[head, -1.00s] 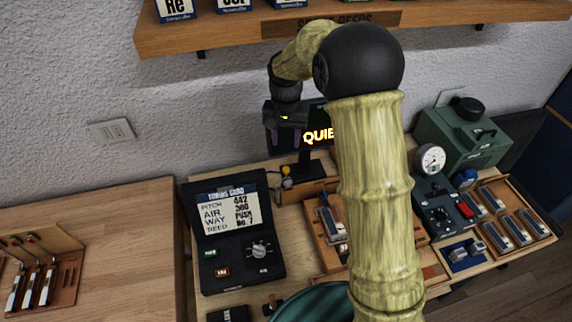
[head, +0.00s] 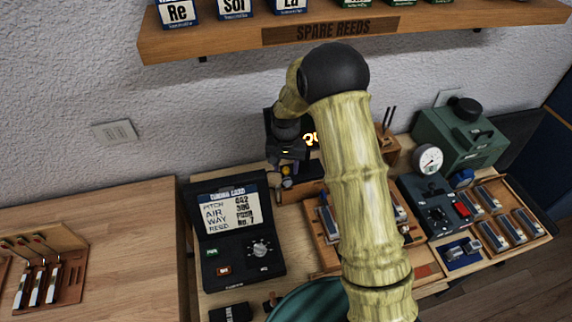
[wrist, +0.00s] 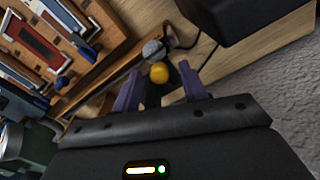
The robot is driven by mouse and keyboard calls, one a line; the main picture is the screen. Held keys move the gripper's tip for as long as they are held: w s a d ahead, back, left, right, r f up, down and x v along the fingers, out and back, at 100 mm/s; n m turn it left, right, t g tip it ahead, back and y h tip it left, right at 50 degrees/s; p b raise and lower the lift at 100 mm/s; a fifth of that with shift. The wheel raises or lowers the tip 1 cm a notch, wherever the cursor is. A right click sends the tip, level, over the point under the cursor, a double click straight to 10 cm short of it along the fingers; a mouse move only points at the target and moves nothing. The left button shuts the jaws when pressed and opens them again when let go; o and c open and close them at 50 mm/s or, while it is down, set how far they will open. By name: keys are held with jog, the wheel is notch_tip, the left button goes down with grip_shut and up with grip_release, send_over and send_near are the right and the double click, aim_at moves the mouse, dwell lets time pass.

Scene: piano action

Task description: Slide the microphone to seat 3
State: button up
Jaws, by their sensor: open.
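The microphone (wrist: 153,50) shows in the wrist view as a grey mesh ball with a yellow ball (wrist: 159,72) close beside it. It sits at one end of a long wooden rail with a dark groove (wrist: 105,78). My gripper (wrist: 160,86) is open, its two purple fingers on either side of the yellow ball; I cannot tell whether they touch it. Seat 3 cannot be made out.
A black tuning case (head: 236,230) stands left of the rail. A dark sign with lit letters (head: 311,139) is behind my gripper, partly hidden. A reed tray (head: 329,268) lies in front. A dark gauge box (head: 437,205) and green machine (head: 462,140) stand right. A shelf (head: 225,43) hangs above.

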grip_shut()
jog(key=shift+d, duration=0.15)
